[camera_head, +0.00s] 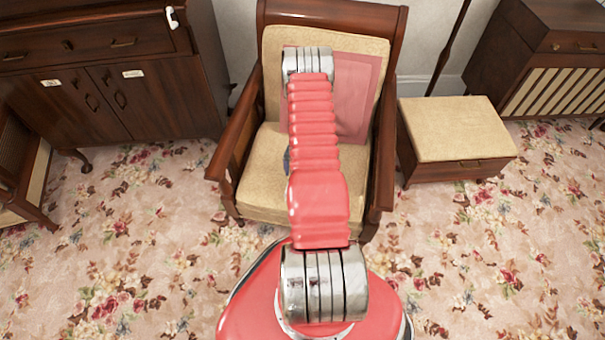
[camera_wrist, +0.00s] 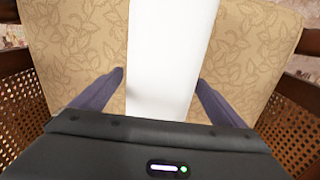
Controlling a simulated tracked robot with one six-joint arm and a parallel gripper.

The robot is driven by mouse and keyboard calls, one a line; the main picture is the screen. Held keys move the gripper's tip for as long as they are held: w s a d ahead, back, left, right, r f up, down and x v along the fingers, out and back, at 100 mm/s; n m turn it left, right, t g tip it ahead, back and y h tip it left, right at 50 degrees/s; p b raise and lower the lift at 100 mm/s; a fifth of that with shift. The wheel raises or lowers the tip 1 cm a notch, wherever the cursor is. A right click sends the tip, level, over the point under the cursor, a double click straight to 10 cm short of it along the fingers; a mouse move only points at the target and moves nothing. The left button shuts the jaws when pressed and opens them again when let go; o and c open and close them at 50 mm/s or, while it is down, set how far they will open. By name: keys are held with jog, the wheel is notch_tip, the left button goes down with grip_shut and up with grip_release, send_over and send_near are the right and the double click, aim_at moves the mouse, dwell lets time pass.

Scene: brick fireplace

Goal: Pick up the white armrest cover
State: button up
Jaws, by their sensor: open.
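The white armrest cover (camera_wrist: 168,45) is a plain white strip in the wrist view. It lies on the beige leaf-patterned cushion (camera_wrist: 240,65) of a chair and runs from the top edge down to my gripper's dark body, which hides its near end. My gripper (camera_wrist: 160,78) is open, with one purple-grey finger on each side of the strip, and nothing is held. In the head view the wooden armchair (camera_head: 377,185) stands ahead, and my arm covers the middle of its seat. I cannot see the white cover there.
Woven cane sides (camera_wrist: 25,90) flank the cushion closely. A padded stool (camera_head: 455,128) stands at right, a dark wooden cabinet (camera_head: 150,95) at left. Open floral carpet (camera_head: 110,235) lies in front.

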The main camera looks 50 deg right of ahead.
jog(key=shift+f, duration=0.7)
jog(key=shift+c, duration=0.2)
jog(key=c, duration=1.1)
jog(key=shift+r, duration=0.1)
jog(key=shift+c, duration=0.2)
jog(key=shift+r, duration=4.95)
